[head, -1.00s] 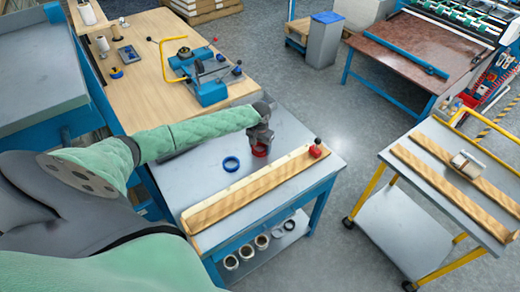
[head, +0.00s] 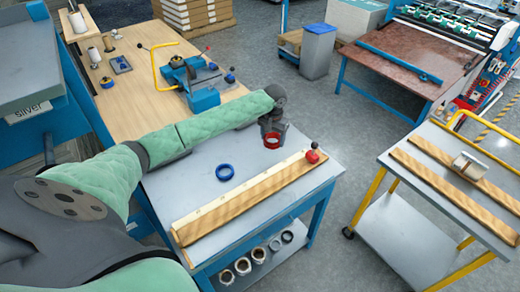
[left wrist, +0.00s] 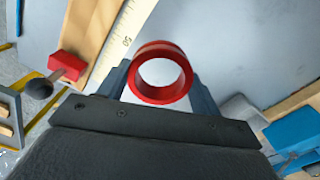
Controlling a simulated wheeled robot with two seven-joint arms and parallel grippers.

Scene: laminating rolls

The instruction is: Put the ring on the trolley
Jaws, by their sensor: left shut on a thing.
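A red ring (head: 272,141) is held between the fingers of my left gripper (head: 272,134), over the far part of the grey bench near its far edge. The left wrist view shows the red ring (left wrist: 160,72) gripped between both fingers, its round hole facing the camera. I cannot tell exactly how high it is above the bench top. The trolley (head: 405,205) stands apart at the right, with a yellow frame, a grey top and a lower shelf. My right gripper is not in view.
A blue ring (head: 225,172) lies on the bench (head: 190,190). On the trolley top are wooden rails (head: 440,163) and a silver piece (head: 468,166). Floor separates bench and trolley.

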